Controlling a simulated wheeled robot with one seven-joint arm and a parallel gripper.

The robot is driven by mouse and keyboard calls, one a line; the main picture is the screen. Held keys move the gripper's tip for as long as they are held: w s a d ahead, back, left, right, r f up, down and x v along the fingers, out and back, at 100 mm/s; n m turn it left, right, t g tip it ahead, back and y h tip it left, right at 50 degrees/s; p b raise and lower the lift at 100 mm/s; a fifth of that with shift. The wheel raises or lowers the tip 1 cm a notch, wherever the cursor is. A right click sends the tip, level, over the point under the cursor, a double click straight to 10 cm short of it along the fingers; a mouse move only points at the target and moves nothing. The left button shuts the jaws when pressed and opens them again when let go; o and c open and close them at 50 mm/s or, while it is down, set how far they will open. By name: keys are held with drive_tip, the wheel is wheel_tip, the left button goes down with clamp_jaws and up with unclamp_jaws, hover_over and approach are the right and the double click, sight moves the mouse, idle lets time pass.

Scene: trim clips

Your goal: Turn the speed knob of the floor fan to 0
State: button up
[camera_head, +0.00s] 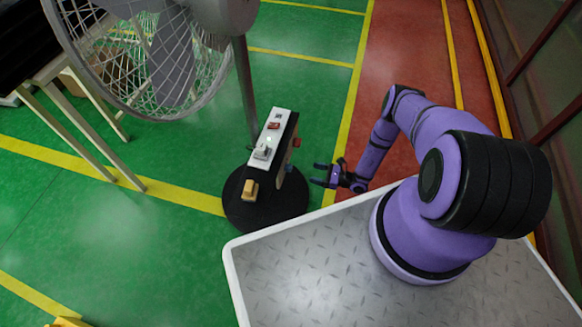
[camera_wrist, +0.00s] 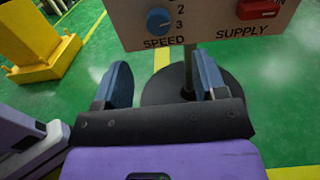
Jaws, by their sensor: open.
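The floor fan (camera_head: 150,55) stands at the left of the head view, with its control box (camera_head: 277,128) on the pole above a round black base (camera_head: 240,208). In the wrist view, the blue speed knob (camera_wrist: 158,19) is on the pale panel (camera_wrist: 210,22), above the word SPEED. The numbers 2 and 3 show to its right; other marks are cut off. The knob's pale mark seems to point towards 3. My gripper (camera_head: 315,175) is open and empty, right of the box. In the wrist view, its blue fingers (camera_wrist: 161,72) lie below the knob, apart from it.
A red supply switch (camera_wrist: 258,8) is to the right of the knob, by the word ON. Small items, including a grey one (camera_head: 262,150), are on top of the box. Green floor around the base is clear.

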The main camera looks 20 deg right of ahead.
sight(288, 168)
drive_tip(key=x, duration=1)
drive_tip(key=shift+a+f, duration=0.35)
drive_tip(key=shift+f, duration=0.05)
drive_tip(key=shift+w, duration=0.1)
drive_tip(key=c, duration=0.9)
